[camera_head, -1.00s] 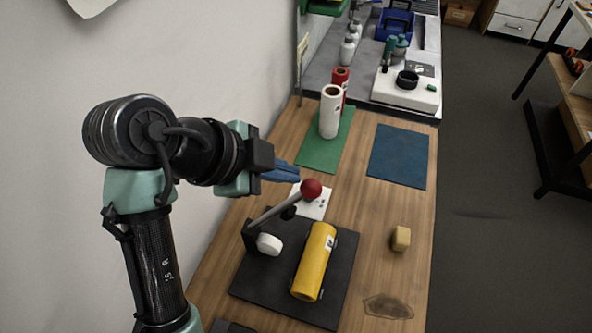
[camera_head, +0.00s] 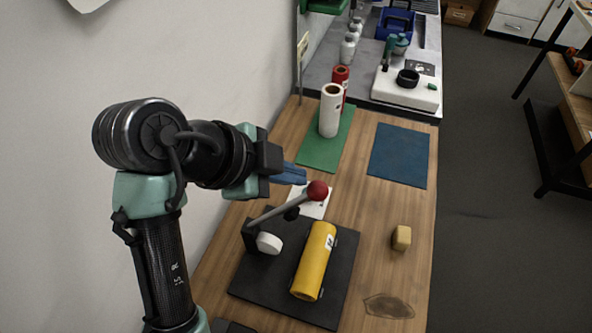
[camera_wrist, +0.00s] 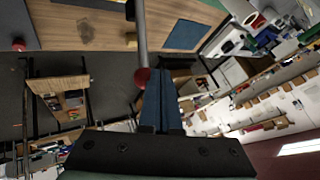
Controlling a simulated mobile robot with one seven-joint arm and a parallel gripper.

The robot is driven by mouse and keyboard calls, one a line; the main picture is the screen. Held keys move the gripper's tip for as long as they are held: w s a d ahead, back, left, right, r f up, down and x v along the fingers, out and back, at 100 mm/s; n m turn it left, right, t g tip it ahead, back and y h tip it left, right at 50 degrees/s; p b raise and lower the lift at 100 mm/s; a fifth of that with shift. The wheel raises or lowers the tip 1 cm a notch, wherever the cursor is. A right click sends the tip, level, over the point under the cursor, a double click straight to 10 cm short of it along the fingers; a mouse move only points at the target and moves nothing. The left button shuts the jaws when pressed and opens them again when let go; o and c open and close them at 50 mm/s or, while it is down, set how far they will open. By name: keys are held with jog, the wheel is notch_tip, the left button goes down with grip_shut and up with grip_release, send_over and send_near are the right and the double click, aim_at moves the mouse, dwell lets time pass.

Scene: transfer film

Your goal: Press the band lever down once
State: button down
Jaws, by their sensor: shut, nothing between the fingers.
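The band lever (camera_head: 277,210) is a grey rod with a red ball knob (camera_head: 317,190), rising at a slant to the right from a black base plate (camera_head: 257,283). My gripper (camera_head: 300,177) is shut and empty, its blue fingers just above and left of the knob. In the wrist view, the blue fingers (camera_wrist: 160,95) lie together over part of the red knob (camera_wrist: 142,76); whether they touch it I cannot tell. A yellow roll (camera_head: 314,262) lies on the base plate, right of a white round part (camera_head: 269,243).
A white card (camera_head: 318,209) lies behind the lever. A yellowish block (camera_head: 401,238) sits to the right. A green mat (camera_head: 316,155) with white (camera_head: 330,112) and red rolls, and a blue mat (camera_head: 399,155), lie farther back. A wall bounds the left.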

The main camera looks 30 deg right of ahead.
jog(key=s+d+f+b, duration=0.4)
jog(key=s+d, duration=0.1)
jog(key=s, duration=0.1)
jog(key=shift+s+f+b, duration=0.3)
jog(key=shift+s+f, duration=0.05)
dwell(7.0)
